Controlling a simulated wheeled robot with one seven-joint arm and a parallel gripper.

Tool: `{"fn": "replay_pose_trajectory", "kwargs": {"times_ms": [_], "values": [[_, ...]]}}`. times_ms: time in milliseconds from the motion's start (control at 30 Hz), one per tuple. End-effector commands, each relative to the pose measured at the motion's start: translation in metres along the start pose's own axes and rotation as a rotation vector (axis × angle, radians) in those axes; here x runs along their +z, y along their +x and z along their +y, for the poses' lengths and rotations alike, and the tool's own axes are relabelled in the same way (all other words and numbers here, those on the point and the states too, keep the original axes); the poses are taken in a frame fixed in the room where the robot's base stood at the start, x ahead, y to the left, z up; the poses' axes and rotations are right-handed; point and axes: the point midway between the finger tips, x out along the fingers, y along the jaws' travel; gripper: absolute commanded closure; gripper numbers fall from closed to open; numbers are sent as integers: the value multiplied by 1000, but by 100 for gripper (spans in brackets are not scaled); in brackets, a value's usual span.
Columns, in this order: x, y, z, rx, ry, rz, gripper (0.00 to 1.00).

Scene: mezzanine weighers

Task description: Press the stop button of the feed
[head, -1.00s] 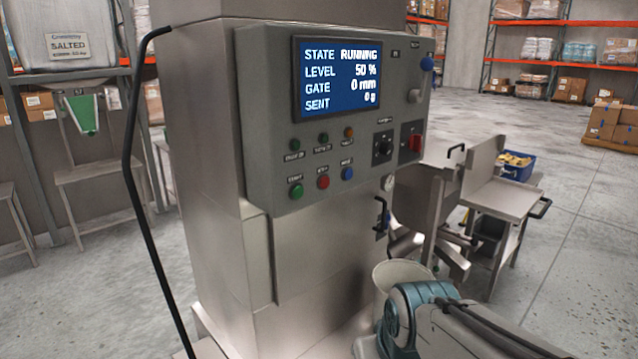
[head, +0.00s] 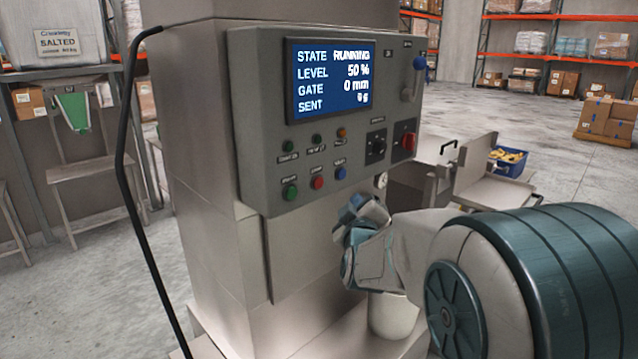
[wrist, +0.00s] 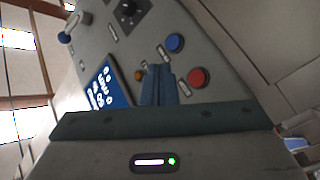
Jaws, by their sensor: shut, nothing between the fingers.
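The red button (head: 317,183) sits in the lower row of the grey control panel (head: 262,150), between a green button (head: 290,192) and a blue button (head: 341,173). Its label is too blurred to read for sure. The screen (head: 330,80) reads STATE RUNNING, LEVEL 50 %, GATE 0 mm. My gripper is shut and empty, below and right of the buttons in the head view.
Above the lower row are small lamps or buttons, including an orange one (head: 342,133). To the right are a black knob (head: 376,147), a red switch (head: 409,141) and a blue-tipped lever (head: 419,63). A black cable (head: 122,150) runs down the cabinet's left side.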

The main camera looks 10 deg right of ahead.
Motion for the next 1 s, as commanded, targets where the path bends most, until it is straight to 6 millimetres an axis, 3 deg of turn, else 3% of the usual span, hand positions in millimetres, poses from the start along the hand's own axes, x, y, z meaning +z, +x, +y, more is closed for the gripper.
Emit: {"fn": "replay_pose_trajectory", "kwargs": {"times_ms": [467, 1000], "values": [[-3, 4, 0, 12, -8, 5, 100], [-37, 51, -34, 11, -7, 6, 100]]}}
